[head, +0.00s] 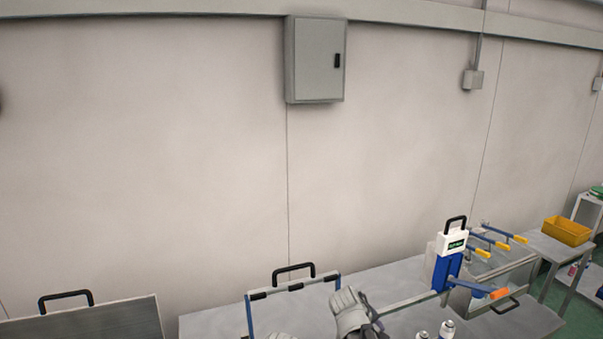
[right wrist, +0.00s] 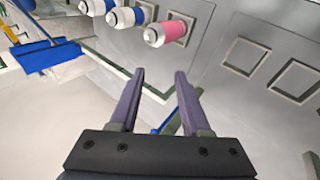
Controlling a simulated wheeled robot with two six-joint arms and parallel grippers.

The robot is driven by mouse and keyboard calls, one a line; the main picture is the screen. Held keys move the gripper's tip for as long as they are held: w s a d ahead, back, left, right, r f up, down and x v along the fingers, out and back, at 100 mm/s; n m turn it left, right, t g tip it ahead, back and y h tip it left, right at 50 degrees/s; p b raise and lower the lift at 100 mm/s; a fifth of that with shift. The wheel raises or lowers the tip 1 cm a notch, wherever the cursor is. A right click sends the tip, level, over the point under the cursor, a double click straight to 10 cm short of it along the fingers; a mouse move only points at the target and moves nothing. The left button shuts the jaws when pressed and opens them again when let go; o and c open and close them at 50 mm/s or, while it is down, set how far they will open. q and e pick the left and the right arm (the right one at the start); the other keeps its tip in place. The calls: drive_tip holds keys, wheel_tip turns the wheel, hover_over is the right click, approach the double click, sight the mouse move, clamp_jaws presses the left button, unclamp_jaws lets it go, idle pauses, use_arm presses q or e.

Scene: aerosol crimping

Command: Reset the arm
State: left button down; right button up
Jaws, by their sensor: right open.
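My right gripper (right wrist: 158,75) shows in the right wrist view with its two purple fingers apart and nothing between them. Beyond the fingertips are a pink and white can (right wrist: 165,33) and blue and white cans (right wrist: 122,18), apart from the fingers. In the head view, pale grey arm parts, which look like mine, reach in at the bottom centre; no fingertips can be made out there. My left gripper is not in view. A blue crimping tool (head: 446,272) with a white top and an orange-tipped lever stands on the table, right of these parts.
White-topped cans (head: 447,329) stand on the grey table (head: 215,322). A blue-framed rack (head: 290,287) with a black handle is left of the arm parts. Orange-handled clamps (head: 495,241) and a yellow bin (head: 567,231) are at right. The wall behind carries a grey cabinet (head: 315,60).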

use_arm(q)
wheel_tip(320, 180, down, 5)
drive_tip(key=b, duration=0.3)
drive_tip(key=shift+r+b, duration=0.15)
drive_tip(key=shift+b, duration=0.2)
use_arm(e)
drive_tip(key=s+a+f+m+g+y, duration=0.1)
drive_tip(key=s+a+f+g+y, duration=0.1)
drive_tip(key=s+a+f, duration=0.2)
drive_tip(key=s+a+f+m+g+y, duration=0.1)
drive_tip(key=s+a+f, duration=0.3)
drive_tip(key=s+a, duration=0.6)
drive_tip(key=s+g+y, duration=0.1)
drive_tip(key=s, duration=0.5)
